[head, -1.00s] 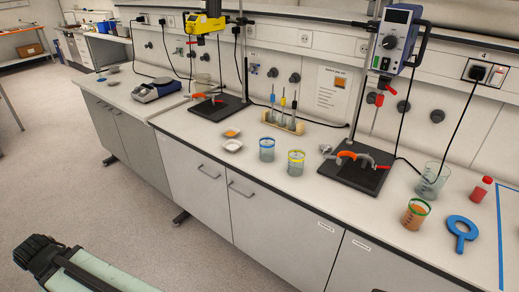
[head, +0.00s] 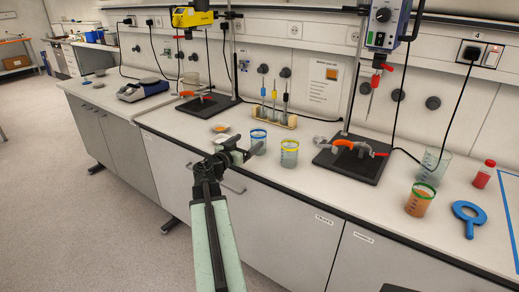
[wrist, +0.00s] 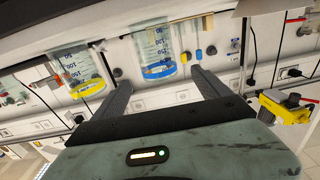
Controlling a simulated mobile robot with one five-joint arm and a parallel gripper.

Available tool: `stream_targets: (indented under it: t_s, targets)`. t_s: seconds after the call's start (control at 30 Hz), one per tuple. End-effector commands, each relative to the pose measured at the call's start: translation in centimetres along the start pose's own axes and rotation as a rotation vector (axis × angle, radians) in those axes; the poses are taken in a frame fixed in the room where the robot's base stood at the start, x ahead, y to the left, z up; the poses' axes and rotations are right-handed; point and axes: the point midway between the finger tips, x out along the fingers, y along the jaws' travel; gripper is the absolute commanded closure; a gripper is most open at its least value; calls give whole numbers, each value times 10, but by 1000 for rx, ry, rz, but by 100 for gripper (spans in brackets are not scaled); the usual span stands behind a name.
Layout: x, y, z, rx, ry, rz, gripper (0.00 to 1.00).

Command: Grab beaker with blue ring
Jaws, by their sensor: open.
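The beaker with a blue ring (head: 258,145) stands upright on the bench near its front edge. My gripper (head: 240,149) is at the bench edge, just left of this beaker, and in the head view it overlaps the beaker's left side. In the wrist view, the picture is turned over and the blue-ring beaker (wrist: 155,45) shows beyond and between the tips of my open, empty fingers (wrist: 160,80). A beaker with a yellow ring (head: 289,154) stands just right of it; it also shows in the wrist view (wrist: 82,72), outside the fingers.
A rack with pipettes (head: 275,117) stands behind the beakers. A stand with a dark base (head: 350,165) is to the right. Farther right are a green-ringed beaker of orange liquid (head: 419,202) and a blue magnifier-shaped item (head: 470,218).

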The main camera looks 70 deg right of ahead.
Motion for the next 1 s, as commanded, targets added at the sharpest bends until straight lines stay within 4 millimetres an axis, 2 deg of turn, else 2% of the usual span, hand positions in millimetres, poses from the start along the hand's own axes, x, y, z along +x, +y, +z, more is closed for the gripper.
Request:
stream_targets:
  t_s: [0.17,0.33,0.53,0.8,1.0]
  targets:
    - [7,2,-3,5,12,2,14]
    - [28,2,-3,4,10,2,14]
    - [36,2,-2,4,10,2,14]
    - [80,3,-2,4,9,1,14]
    - [80,4,-2,4,9,0,14]
